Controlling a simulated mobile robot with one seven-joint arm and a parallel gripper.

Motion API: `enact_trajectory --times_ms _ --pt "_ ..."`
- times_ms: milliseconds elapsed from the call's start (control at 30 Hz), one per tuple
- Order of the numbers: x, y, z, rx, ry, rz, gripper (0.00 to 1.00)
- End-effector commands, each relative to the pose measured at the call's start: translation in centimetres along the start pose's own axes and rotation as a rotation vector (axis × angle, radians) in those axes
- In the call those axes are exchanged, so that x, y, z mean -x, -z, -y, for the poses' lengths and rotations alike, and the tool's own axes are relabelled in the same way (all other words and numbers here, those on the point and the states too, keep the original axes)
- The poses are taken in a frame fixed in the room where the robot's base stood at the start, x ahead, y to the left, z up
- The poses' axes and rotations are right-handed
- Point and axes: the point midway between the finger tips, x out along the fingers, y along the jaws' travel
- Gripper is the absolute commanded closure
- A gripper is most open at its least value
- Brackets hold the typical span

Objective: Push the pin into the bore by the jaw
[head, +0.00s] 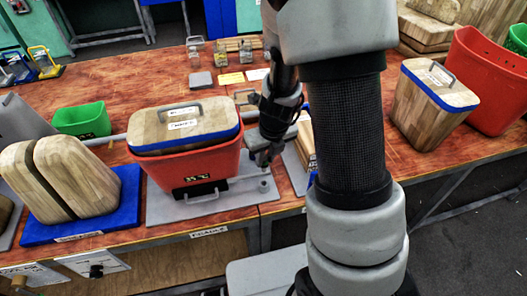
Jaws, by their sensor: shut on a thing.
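My gripper (263,160) points down just right of a red bin (205,168) with a blue-rimmed wooden lid (180,125). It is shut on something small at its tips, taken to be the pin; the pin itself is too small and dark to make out. Below the gripper is a grey base plate (235,203) with small round fittings (264,184) near its right end. I cannot tell which of them is the bore. A black bracket (200,190) sits low on the bin's front, on the plate. I cannot tell for certain which part is the jaw.
Split wooden blocks (60,175) stand on a blue base (120,205) at the left. A green bin (82,120) is behind. At the right are another lidded wooden block (430,100) and a red bin (490,80). My arm hides much of the middle right.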

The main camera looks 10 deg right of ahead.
Motion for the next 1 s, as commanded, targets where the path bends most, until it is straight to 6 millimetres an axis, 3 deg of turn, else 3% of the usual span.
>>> enact_trajectory --times_ms 367,1000 --pt "0.2 -0.1 0.0 -0.016 0.004 -0.002 1.0" --pt "-5.4 1.4 0.0 -0.016 0.004 0.0 1.0"
